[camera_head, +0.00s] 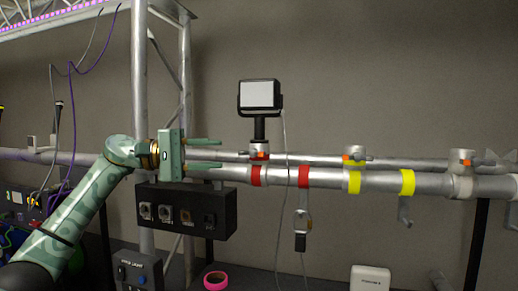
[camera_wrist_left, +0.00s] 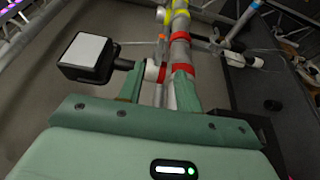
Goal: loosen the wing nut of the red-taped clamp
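The red-taped clamp (camera_head: 259,147) sits on the silver tube under a small lamp (camera_head: 260,95), with red tape (camera_head: 256,176) just below it. A second red band (camera_head: 303,176) is to the right. My left gripper (camera_head: 220,154) is left of the clamp, fingers apart and pointing right, with nothing between them. My right gripper is not in view.
Yellow-taped clamp (camera_head: 354,157) and a plain clamp (camera_head: 462,160) stand farther right on the tube. A hook with a dark end (camera_head: 301,228) hangs below the second red band. A black connector box (camera_head: 187,212) is below my gripper, near an upright truss (camera_head: 140,60). A cable hangs from the lamp.

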